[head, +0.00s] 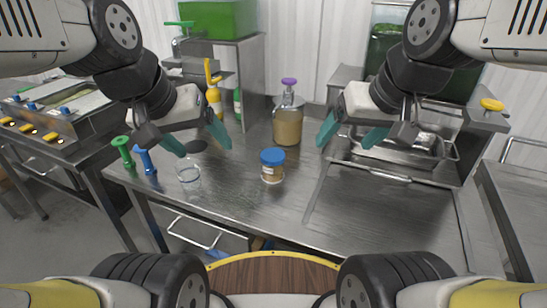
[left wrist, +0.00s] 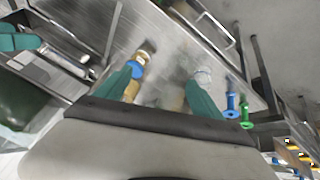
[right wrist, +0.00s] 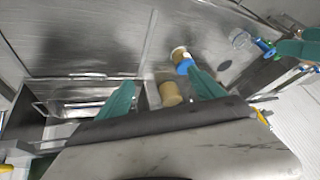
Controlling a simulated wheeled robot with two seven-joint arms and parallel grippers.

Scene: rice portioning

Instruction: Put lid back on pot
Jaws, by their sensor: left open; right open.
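A rectangular metal pan (head: 405,157) is set in the right part of the counter; its end also shows in the right wrist view (right wrist: 80,97). I cannot tell whether it is the pot or whether a lid lies on it. A small jar with a blue lid (head: 272,156) stands mid-counter, lid on. A flat dark disc (head: 196,147) lies behind an open clear glass (head: 188,177); I cannot tell whether it is a lid or a hole. My left gripper (head: 196,140) is open above the disc. My right gripper (head: 350,138) is open between the purple-topped bottle and the pan, holding nothing.
The purple-topped bottle (head: 288,125) stands at the back middle. A yellow bottle (head: 214,95) is at the back left. Green (head: 122,150) and blue (head: 145,158) handled tools stand at the left edge. The front middle and right of the steel counter (head: 375,215) are clear.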

